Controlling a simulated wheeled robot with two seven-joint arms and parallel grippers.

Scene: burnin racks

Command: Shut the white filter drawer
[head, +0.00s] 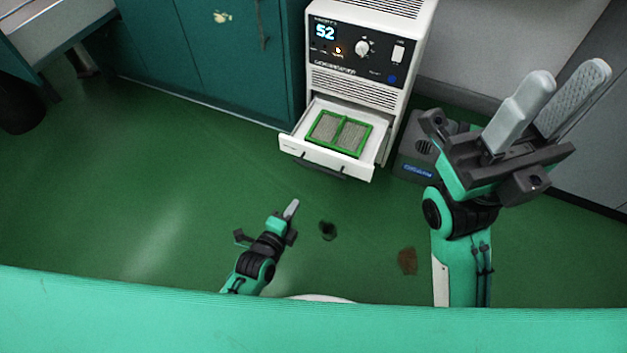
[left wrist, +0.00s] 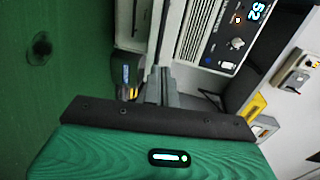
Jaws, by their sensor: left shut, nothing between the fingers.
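The white filter drawer (head: 364,166) is pulled out from the lower front of a white machine (head: 360,88) in the head view. A green-framed filter with two grey mesh panels (head: 340,134) lies in it. My left gripper (head: 292,208) is shut and empty, low in front of the drawer and apart from it. Its closed fingers (left wrist: 160,85) also show in the left wrist view, with the machine's panel beyond them. My right gripper (head: 570,78) is raised at the right, its fingers apart with nothing between them.
A dark grey box (head: 415,160) stands on the floor right of the drawer. Teal cabinets (head: 220,60) stand left of the machine. The green floor before the drawer is open, with a dark stain (head: 327,230) and a brown stain (head: 407,261).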

